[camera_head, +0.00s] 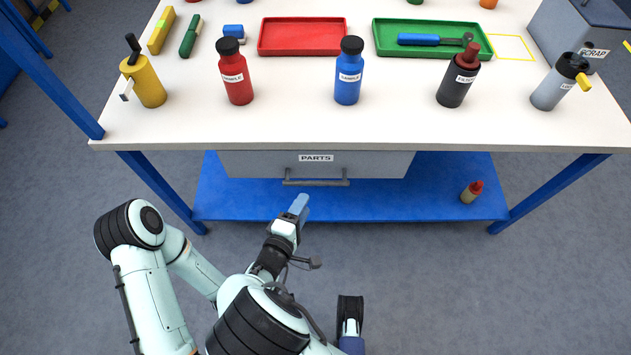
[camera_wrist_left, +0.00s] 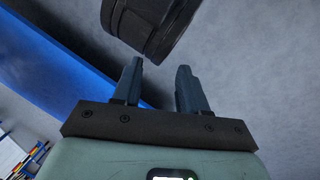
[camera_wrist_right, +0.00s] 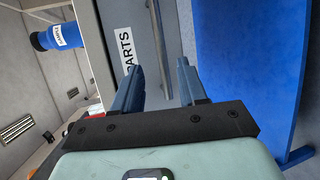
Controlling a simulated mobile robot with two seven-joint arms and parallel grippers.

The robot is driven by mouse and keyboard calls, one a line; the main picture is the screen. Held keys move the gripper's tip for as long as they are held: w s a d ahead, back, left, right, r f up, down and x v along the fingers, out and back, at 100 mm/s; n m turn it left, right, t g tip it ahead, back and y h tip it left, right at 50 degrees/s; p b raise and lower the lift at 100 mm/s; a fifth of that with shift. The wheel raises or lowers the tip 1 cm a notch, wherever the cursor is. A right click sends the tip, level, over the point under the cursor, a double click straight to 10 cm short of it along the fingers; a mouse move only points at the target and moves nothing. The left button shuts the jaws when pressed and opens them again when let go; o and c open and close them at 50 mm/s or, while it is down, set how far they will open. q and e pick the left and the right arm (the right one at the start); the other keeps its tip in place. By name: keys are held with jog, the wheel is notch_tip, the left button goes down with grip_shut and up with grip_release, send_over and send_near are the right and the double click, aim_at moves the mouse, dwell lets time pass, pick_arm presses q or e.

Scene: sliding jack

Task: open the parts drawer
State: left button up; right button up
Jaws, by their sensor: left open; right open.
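The parts drawer (camera_head: 390,163) is a grey front under the tabletop, with a white PARTS label. Its front sits under the table edge and looks shut. Its grey bar handle (camera_head: 316,183) is below the label. My right gripper (camera_head: 302,203) is open just in front of the handle's left part. In the right wrist view, the handle (camera_wrist_right: 158,40) runs between the open fingers (camera_wrist_right: 158,80); I cannot tell whether they touch it. My left gripper (camera_wrist_left: 159,75) is open and empty in its wrist view, with a black cylindrical part beyond it. I cannot make it out in the head view.
The white tabletop (camera_head: 300,125) holds several bottles, a red tray (camera_head: 306,52) and a green tray (camera_head: 385,50). A blue shelf (camera_head: 430,195) lies below the drawer, with a small red-capped bottle (camera_head: 471,192) at its right. The floor in front is clear.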

aim_at(315, 185)
jog(key=b+x, duration=0.2)
jog(key=x, duration=0.7)
jog(key=shift+w+f+b, duration=0.1)
jog(key=shift+w+b, duration=0.05)
jog(key=shift+b, duration=0.25)
pick_arm(q)
jog(key=shift+t+y, duration=0.3)
jog(key=shift+t, duration=0.3)
jog(key=w+f, duration=0.1)
jog(key=w+a+f, duration=0.2)
jog(key=f, duration=0.1)
jog(key=shift+w+a, duration=0.25)
jog(key=shift+w, duration=0.15)
pick_arm(e)
jog(key=shift+w+d, duration=0.2)
jog(key=shift+w, duration=0.1)
pick_arm(q)
jog(key=shift+r, duration=0.1)
pick_arm(e)
grip_shut()
